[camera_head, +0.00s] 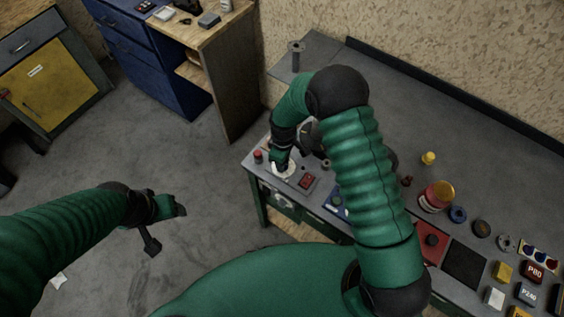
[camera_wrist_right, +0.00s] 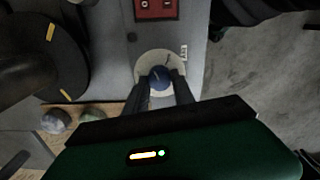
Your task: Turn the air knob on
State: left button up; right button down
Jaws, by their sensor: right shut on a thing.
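The air knob (camera_wrist_right: 159,77) is a blue round knob on a pale round plate (camera_wrist_right: 148,66), seen in the right wrist view. My right gripper (camera_wrist_right: 163,92) is shut on the knob, one finger on each side of it. In the head view the pale plate (camera_head: 284,171) shows at the left end of the workbench, with my right gripper (camera_head: 281,165) over it; the knob is mostly hidden there. My left gripper (camera_head: 166,224) hangs over the floor at the left, away from the bench; its finger gap is not clear.
A red switch box (camera_head: 307,181) sits beside the plate and also shows in the right wrist view (camera_wrist_right: 156,9). A red button (camera_head: 258,156) is at the bench's left edge. Jars, blocks and discs crowd the bench's right part. A blue cabinet (camera_head: 160,62) stands behind; the floor between is clear.

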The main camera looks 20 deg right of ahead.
jog(key=m, duration=0.2)
jog(key=m+b, duration=0.1)
jog(key=m, duration=0.2)
jog(key=shift+w+d+m, duration=0.1)
jog(key=shift+d+m, duration=0.1)
jog(key=shift+m, duration=0.1)
jog(key=m, duration=0.4)
jog(key=shift+m+b, duration=0.35)
jog(key=shift+m, duration=0.05)
jog(key=shift+s+a, duration=0.1)
jog(key=shift+s, duration=0.1)
jog(key=c, duration=1.1)
grip_release()
jog(key=shift+o, duration=0.2)
jog(key=shift+r, duration=0.1)
notch_tip(320, 180, up, 16)
jog(key=b, duration=0.2)
jog(key=shift+r, duration=0.25)
